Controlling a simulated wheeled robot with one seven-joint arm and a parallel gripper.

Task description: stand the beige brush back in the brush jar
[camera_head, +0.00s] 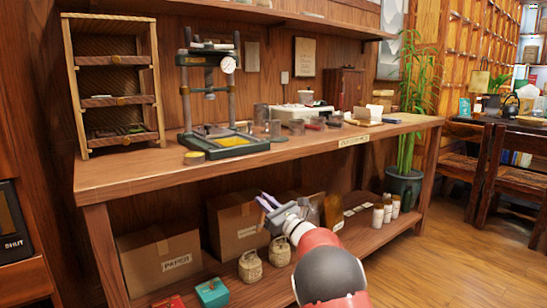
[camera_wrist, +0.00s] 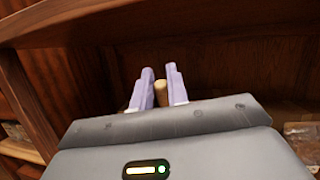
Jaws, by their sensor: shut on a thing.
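My gripper (camera_head: 267,202) is in front of the bench, below its top and above the lower shelf. In the wrist view my gripper (camera_wrist: 161,86) has its two pale lilac fingers shut on a short beige rod-like piece, which fits the beige brush (camera_wrist: 160,95). Only a stub of it shows between the fingers; its bristles are hidden. In the head view I cannot make the brush out. Several small containers stand on the bench top (camera_head: 130,178), among them a grey cylinder (camera_head: 261,113). I cannot tell which is the brush jar.
A press (camera_head: 210,100) and a wooden rack (camera_head: 110,85) stand on the bench's left part. The bench's front edge is above my gripper. Boxes (camera_head: 160,262), woven jars (camera_head: 251,266) and bottles (camera_head: 378,217) fill the lower shelf. Open floor (camera_head: 440,255) lies at right.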

